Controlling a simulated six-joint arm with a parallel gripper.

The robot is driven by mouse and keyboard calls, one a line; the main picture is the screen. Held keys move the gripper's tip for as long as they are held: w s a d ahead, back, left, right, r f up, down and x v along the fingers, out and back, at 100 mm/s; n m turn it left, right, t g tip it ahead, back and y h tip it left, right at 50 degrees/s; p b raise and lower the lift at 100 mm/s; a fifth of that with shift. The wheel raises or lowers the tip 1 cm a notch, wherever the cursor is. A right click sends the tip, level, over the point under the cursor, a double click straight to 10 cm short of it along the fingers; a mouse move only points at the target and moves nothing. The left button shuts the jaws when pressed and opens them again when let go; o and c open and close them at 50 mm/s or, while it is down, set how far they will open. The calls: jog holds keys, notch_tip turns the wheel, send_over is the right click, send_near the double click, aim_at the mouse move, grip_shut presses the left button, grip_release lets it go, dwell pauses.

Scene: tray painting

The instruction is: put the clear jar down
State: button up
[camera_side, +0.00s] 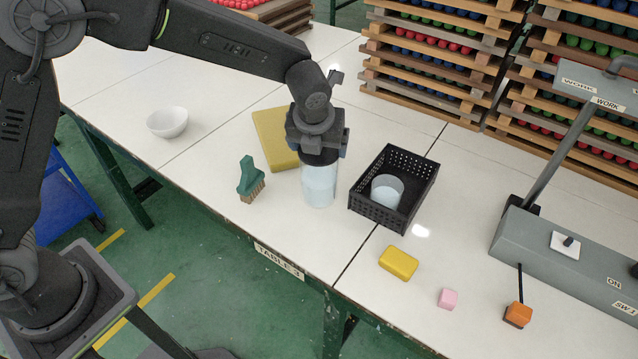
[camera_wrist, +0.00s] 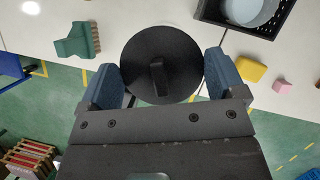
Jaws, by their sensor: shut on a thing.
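The clear jar (camera_side: 318,188) is pale and see-through with a black lid, and it stands upright below my gripper (camera_side: 318,152) in the side view. In the wrist view its round black lid (camera_wrist: 140,70), with a raised bar handle, sits between the two blue finger pads of my gripper (camera_wrist: 162,68). The gripper is shut on the jar near its top. The jar's base is at or close to the white table; I cannot tell whether it touches. The lid hides the jar's inside.
A black basket (camera_side: 360,208) holding a clear cup (camera_side: 387,191) is just right of the jar. A green brush (camera_side: 250,178) lies left, a yellow block (camera_side: 270,140) behind. A yellow sponge (camera_side: 398,263) lies in front right. A white bowl (camera_side: 167,122) stands far left.

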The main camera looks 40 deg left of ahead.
jog(key=shift+f, duration=3.25)
jog(key=o, duration=1.4)
jog(key=shift+f, duration=0.2)
